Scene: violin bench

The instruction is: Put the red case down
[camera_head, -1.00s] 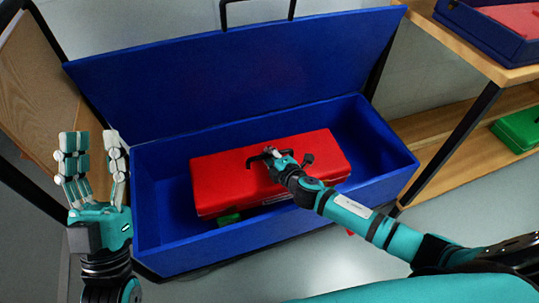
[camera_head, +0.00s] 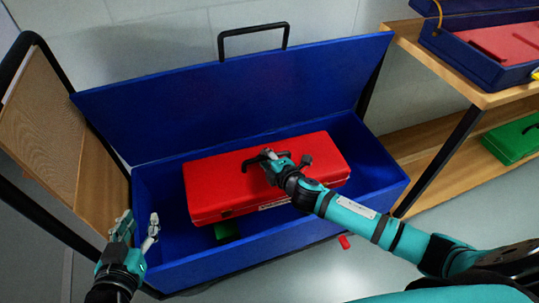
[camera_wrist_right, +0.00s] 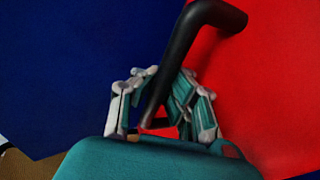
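The red case (camera_head: 225,178) is over the inside of the open blue box (camera_head: 385,205), lid side up and roughly level. A gap under its front edge shows a green thing (camera_head: 227,230) below. My right gripper (camera_head: 270,160) is shut around the case's black handle (camera_head: 249,161). In the right wrist view its fingers (camera_wrist_right: 165,105) wrap the black handle (camera_wrist_right: 185,40), with the red case (camera_wrist_right: 265,80) behind. Whether the case's underside touches anything is hidden. My left gripper (camera_head: 138,230) is open and empty, by the box's left front corner.
The blue lid (camera_head: 240,90) stands open behind. A wooden shelf (camera_head: 440,150) at right holds another blue case with red inside (camera_head: 500,45) and a green case (camera_head: 512,138). A small red thing (camera_head: 344,241) lies on the floor before the box.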

